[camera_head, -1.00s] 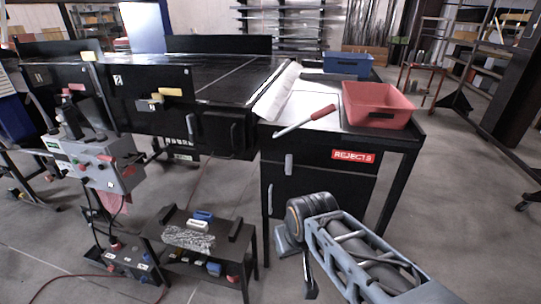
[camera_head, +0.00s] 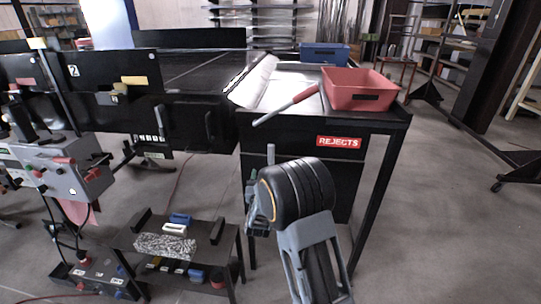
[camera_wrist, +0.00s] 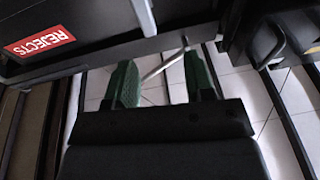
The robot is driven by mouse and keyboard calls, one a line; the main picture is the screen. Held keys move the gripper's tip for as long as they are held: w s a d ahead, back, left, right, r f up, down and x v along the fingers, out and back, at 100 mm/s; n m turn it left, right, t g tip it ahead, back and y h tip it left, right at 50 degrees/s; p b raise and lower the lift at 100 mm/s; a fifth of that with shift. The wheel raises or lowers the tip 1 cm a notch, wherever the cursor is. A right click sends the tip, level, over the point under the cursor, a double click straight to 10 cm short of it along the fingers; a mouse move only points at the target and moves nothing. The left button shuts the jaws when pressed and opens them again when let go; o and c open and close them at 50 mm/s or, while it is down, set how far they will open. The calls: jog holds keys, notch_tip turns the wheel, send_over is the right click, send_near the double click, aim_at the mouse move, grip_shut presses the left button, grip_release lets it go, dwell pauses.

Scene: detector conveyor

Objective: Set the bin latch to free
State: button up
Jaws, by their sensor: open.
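The black rejects bin (camera_head: 375,150) has a red REJECTS label (camera_head: 340,141); the label also shows upside down in the wrist view (camera_wrist: 39,42). A slim grey upright handle (camera_head: 271,154) is on its front, left of the label. A grey handle shows at the top of the wrist view (camera_wrist: 140,17). I cannot tell which part is the latch or its setting. My gripper (camera_wrist: 160,82) is open, its green fingers below the bin front in the wrist view. A thin pale rod shows between them, depth unclear. In the head view my wrist hides the lower bin front.
A red tray (camera_head: 358,89) and a blue bin (camera_head: 325,55) stand on top. A red-handled lever (camera_head: 290,104) slants over the front edge. A low black bench (camera_head: 205,240) stands left, by a grey control box (camera_head: 70,180).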

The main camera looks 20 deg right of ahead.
aim_at(270, 152)
jog(key=w+d+r, duration=0.1)
jog(key=w+d, duration=0.1)
jog(key=w, duration=0.1)
jog(key=w+d+r+h+p, duration=0.1)
jog(key=w+d, duration=0.1)
jog(key=w, duration=0.1)
jog(key=w+d+r+t+h+p, duration=0.1)
jog(key=w+d, duration=0.2)
jog(key=w, duration=0.1)
jog(key=shift+w+r+m, duration=0.1)
jog(key=shift+r+m, duration=0.2)
jog(key=shift+c, duration=0.2)
grip_shut()
dwell(0.4)
